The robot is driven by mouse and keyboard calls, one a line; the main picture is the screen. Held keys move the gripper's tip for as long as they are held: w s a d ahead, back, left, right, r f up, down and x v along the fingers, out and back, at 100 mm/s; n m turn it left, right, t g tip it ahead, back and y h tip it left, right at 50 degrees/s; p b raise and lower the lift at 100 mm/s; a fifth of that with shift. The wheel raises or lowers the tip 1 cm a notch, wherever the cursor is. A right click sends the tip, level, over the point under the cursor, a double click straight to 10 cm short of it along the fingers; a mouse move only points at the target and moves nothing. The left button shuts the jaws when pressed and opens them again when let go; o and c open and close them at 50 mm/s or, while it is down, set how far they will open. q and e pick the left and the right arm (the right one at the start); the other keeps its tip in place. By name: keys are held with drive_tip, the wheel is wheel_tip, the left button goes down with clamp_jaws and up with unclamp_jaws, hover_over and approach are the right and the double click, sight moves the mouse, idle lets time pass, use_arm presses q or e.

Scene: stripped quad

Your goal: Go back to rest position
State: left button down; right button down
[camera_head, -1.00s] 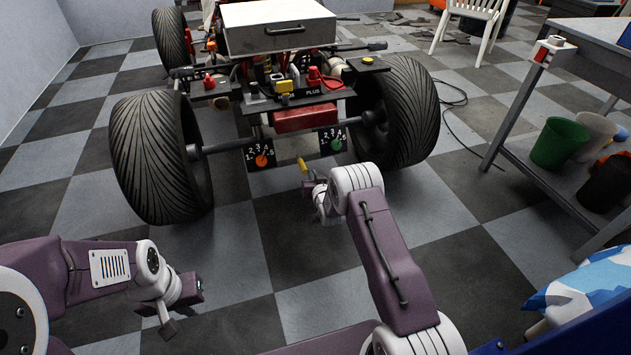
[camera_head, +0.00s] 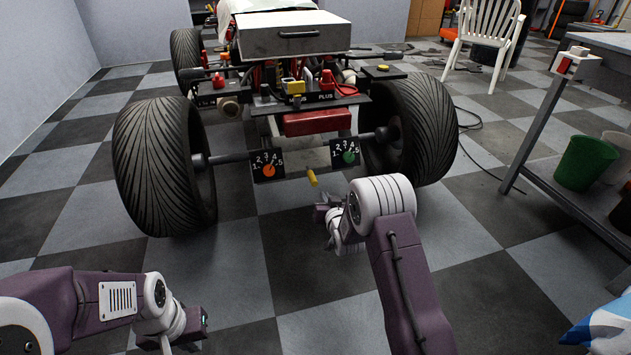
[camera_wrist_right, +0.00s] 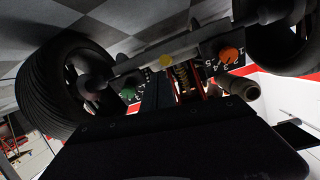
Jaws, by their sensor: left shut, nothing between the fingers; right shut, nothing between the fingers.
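My left gripper (camera_head: 190,332) is low at the left of the head view, over the checkered floor, shut and empty. My right gripper (camera_head: 326,216) is near the middle, in front of the stripped quad (camera_head: 282,32), shut and empty. The quad's front carries an orange dial (camera_head: 269,171), a green dial (camera_head: 349,157) and a yellow lever (camera_head: 312,178) between them. In the head view, the right gripper appears just below the lever, apart from it. In the right wrist view, the orange dial (camera_wrist_right: 229,55), green dial (camera_wrist_right: 129,94) and yellow lever (camera_wrist_right: 166,61) show upside down.
The quad's big front tires (camera_head: 165,168) (camera_head: 425,130) stand either side of the dials. A workbench (camera_head: 545,130) with a green bin (camera_head: 585,162) is at the right. A white chair (camera_head: 487,30) stands behind. Floor between my arms is clear.

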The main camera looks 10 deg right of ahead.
drive_tip(key=s+a+r+p, duration=0.1)
drive_tip(key=s+r+p, duration=0.1)
drive_tip(key=r+p, duration=0.95)
drive_tip(key=s+a+r+p, duration=0.15)
drive_tip(key=r+p, duration=0.25)
drive_tip(key=r, duration=1.5)
drive_tip(key=s+f+n+g+p, duration=0.1)
drive_tip(key=s+f+g+p, duration=0.3)
drive_tip(key=s, duration=0.7)
drive_tip(key=s+f+g, duration=0.2)
drive_tip(key=s+g, duration=0.3)
drive_tip(key=s, duration=0.6)
drive_tip(key=s+f+n+g+p, duration=0.1)
drive_tip(key=s+f+g+p, duration=0.3)
drive_tip(key=s, duration=0.7)
wheel_tip(320, 180, up, 36)
drive_tip(key=p, duration=3.3)
drive_tip(key=shift+w+r+y, duration=0.15)
drive_tip(key=shift+r+y, duration=0.05)
drive_tip(key=shift+y, duration=0.2)
